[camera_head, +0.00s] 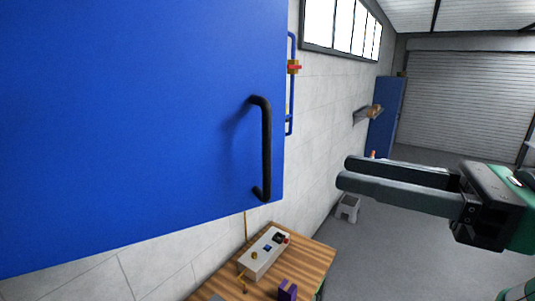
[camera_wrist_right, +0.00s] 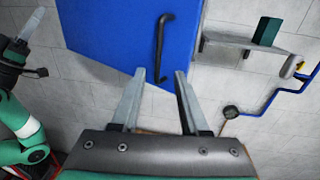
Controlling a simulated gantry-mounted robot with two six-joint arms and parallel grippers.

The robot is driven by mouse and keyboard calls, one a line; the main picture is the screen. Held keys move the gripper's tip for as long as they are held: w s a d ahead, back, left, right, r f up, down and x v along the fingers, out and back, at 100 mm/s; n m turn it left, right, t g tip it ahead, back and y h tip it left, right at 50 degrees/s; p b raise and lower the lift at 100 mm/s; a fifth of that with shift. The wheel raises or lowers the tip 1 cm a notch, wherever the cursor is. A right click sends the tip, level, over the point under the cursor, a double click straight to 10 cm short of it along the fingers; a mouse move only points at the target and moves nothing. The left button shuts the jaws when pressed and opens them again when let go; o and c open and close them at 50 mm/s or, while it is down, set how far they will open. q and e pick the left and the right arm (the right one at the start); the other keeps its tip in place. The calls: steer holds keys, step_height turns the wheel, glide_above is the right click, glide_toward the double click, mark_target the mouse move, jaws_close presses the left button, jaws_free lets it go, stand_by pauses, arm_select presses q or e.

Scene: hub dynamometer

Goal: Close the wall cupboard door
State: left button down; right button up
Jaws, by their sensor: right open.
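The blue cupboard door (camera_head: 140,110) fills the left of the head view, with a black bar handle (camera_head: 266,150) near its right edge. In the right wrist view the door (camera_wrist_right: 120,35) and its handle (camera_wrist_right: 160,45) lie beyond my fingertips. How far the door stands ajar I cannot tell; the cupboard's inside is hidden. My right gripper (camera_head: 342,173) is open and empty, right of the handle and apart from it. My left gripper (camera_wrist_right: 25,40) shows only partly at the upper left of the right wrist view; its jaw opening is unclear.
Below the door is a wooden bench (camera_head: 312,262) with a grey control box (camera_head: 265,253) and a purple block (camera_head: 288,290). Blue pipework with a valve (camera_head: 293,67) runs on the wall. A shelf (camera_wrist_right: 250,43) with a dark green box (camera_wrist_right: 267,31) is right of the door.

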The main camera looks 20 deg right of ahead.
mark_target(278, 157)
steer(key=p+x, duration=0.2)
steer(key=x, duration=0.8)
steer(key=shift+a+p, duration=0.15)
steer(key=shift+p, duration=0.25)
steer(key=shift+c, duration=0.3)
jaws_close()
stand_by(0.4)
